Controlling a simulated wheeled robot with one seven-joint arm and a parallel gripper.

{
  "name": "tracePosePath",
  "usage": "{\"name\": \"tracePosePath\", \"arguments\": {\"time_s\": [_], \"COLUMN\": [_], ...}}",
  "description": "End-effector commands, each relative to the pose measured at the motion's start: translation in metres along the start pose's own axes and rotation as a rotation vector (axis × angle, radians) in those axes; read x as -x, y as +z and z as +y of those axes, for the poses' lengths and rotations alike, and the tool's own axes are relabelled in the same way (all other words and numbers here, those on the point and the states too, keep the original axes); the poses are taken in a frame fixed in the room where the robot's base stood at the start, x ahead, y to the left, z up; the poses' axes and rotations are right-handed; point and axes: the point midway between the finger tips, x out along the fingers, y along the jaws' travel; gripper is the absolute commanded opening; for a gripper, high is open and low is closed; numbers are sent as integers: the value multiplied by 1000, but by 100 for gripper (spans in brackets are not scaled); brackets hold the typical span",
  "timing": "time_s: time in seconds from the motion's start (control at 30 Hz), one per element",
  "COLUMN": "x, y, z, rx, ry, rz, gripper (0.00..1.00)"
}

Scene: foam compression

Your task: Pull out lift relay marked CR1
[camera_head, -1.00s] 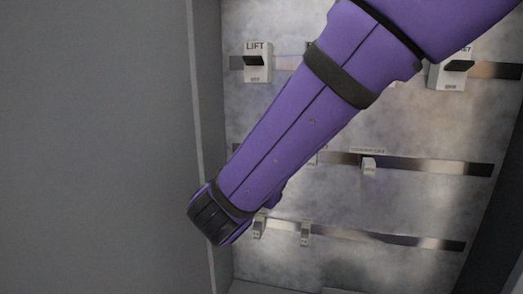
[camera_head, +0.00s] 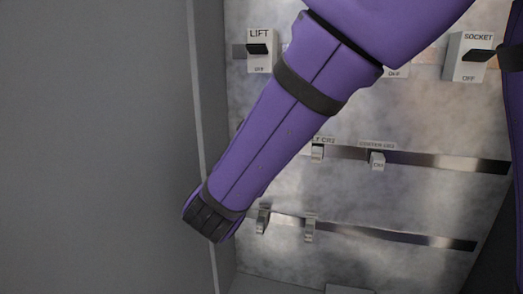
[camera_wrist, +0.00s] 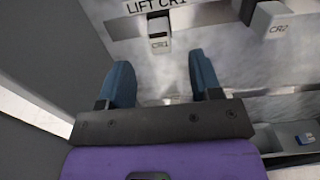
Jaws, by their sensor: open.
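The lift relay CR1 (camera_wrist: 159,42) is a small pale block with a dark upper part. It sits on a metal rail under the label "LIFT CR1" (camera_wrist: 155,5) in the wrist view. My gripper (camera_wrist: 161,64) has two blue fingers spread apart, with nothing between them. CR1 lies just beyond the fingertips, roughly centred on the gap; I see no contact. In the head view my purple arm hides CR1, and my gripper's fingers are not visible there.
A relay marked CR2 (camera_wrist: 268,20) sits right of CR1 and also shows in the head view (camera_head: 318,152). A contactor (camera_head: 377,160) is farther right. LIFT (camera_head: 260,54) and SOCKET (camera_head: 468,58) switches are above. A grey wall (camera_head: 100,150) stands left.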

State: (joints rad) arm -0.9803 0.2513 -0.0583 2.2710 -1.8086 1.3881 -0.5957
Motion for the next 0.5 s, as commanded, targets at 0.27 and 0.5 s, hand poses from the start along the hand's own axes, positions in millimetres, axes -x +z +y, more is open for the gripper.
{"name": "tracePosePath", "arguments": {"time_s": [0.27,0.5], "x": [-36,-57], "y": [0,0], "z": [-1,0], "rx": [-1,0], "ry": [-3,-1], "rz": [0,1], "gripper": [58,58]}}
